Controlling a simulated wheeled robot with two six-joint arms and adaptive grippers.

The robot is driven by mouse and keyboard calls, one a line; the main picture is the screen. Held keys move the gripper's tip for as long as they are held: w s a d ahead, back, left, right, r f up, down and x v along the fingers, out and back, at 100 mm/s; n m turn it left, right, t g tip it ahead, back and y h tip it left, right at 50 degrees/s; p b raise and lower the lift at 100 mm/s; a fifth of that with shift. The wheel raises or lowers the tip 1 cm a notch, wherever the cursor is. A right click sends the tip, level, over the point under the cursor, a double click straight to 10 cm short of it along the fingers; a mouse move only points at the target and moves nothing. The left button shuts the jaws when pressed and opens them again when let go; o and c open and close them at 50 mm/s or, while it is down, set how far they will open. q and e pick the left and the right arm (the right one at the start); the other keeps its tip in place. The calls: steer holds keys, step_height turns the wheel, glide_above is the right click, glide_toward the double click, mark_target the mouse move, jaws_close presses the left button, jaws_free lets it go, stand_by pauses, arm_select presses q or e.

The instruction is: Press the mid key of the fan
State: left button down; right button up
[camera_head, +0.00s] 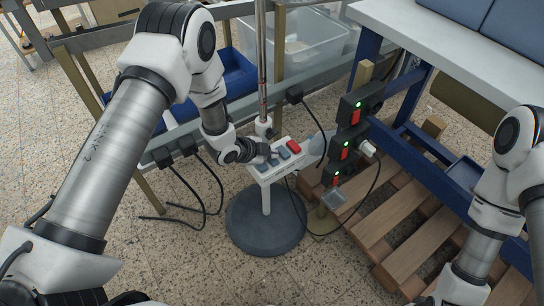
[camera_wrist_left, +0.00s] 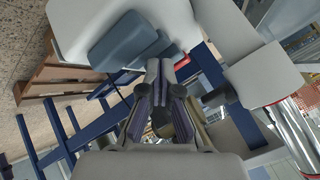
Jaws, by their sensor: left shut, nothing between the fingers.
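The fan's white key panel (camera_head: 265,178) sits on a short post above a round grey base (camera_head: 265,232). It carries blue-grey keys (camera_head: 284,153) and a red key (camera_head: 294,146) at its right end. My left gripper (camera_head: 267,153) is shut and empty, with its tips at the blue-grey keys and hiding part of them. I cannot tell whether the tips touch a key. The left wrist view shows the shut fingers (camera_wrist_left: 162,72) close to a blue-grey key (camera_wrist_left: 122,40), with the red key (camera_wrist_left: 182,62) partly hidden behind. My right gripper is out of view.
The fan's thin metal pole (camera_head: 262,65) rises behind the panel. Black boxes with red switches and green lights (camera_head: 350,115) stand to the right. A wooden pallet (camera_head: 405,225) and a blue-legged table (camera_head: 450,45) are further right. Black cables (camera_head: 218,185) hang left of the base.

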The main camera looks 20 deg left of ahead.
mark_target(271, 160)
arm_select(q)
steer(key=shift+r+p, duration=0.65)
steer(key=shift+r, duration=0.25)
step_height(271, 160, up, 5)
steer(key=p, duration=0.4)
stand_by(0.6)
